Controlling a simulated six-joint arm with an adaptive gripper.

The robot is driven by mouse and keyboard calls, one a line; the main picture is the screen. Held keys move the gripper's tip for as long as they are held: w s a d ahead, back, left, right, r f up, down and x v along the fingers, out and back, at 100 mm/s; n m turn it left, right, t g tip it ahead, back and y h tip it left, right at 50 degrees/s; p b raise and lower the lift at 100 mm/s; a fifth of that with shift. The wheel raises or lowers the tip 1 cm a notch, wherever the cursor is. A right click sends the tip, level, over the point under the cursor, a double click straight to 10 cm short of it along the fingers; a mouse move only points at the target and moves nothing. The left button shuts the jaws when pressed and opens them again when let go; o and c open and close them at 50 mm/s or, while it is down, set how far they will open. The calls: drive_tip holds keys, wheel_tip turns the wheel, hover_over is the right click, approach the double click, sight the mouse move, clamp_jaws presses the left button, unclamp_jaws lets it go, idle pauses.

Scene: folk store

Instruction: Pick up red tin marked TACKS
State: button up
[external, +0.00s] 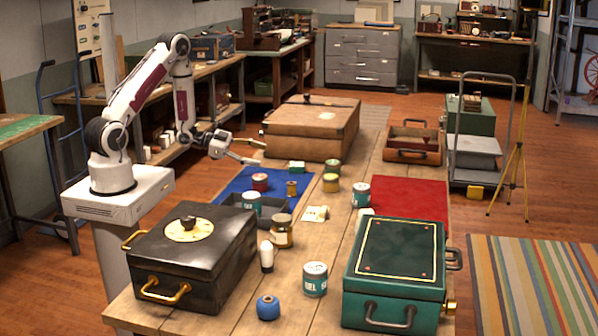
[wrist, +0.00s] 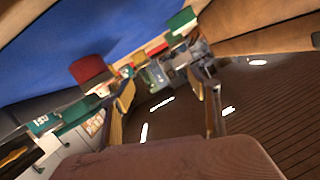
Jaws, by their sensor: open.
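A small red tin (external: 260,182) stands on the blue mat (external: 233,187) near the middle of the table; its lettering is too small to read. In the wrist view a red tin (wrist: 88,70) shows against the blue, left of the fingers. My gripper (external: 256,153) is open and empty, above and a little behind the red tin, apart from it. In the wrist view the two fingers of my gripper (wrist: 167,92) are spread with nothing between them.
A brown case (external: 312,128) stands close to the right of my gripper. A teal tin (external: 252,201) and a grey tray (external: 240,203) are in front of the red tin; a small brass tin (external: 292,188) is at its right. A black case (external: 192,245) stands nearer the camera.

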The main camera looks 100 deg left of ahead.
drive_tip(key=shift+n+t+h, duration=0.3)
drive_tip(key=shift+n+t, duration=0.2)
drive_tip(key=s+d+f, duration=0.2)
drive_tip(key=shift+s+d+f, duration=0.15)
drive_tip(key=shift+s+f, duration=0.15)
drive_tip(key=h, duration=0.2)
approach(260, 182)
drive_tip(key=shift+w+a+f+n, duration=0.2)
drive_tip(key=shift+w+a+f, duration=0.05)
drive_tip(key=shift+a+f, duration=0.3)
drive_tip(key=shift+w+a+f+n, duration=0.25)
drive_tip(key=shift+a+f, duration=0.15)
drive_tip(key=shift+f, duration=0.15)
drive_tip(key=shift+w+a+f, duration=0.1)
drive_tip(key=shift+w+f, duration=0.05)
drive_tip(key=shift+w, duration=1.15)
drive_tip(key=shift+w, duration=0.15)
drive_tip(key=shift+w+a+f, duration=0.1)
drive_tip(key=shift+w+a, duration=0.1)
drive_tip(key=shift+w, duration=1.05)
drive_tip(key=shift+w+a+f, duration=0.1)
drive_tip(key=shift+w+a, duration=0.05)
drive_tip(key=shift+w, duration=1.05)
drive_tip(key=c, duration=1.3)
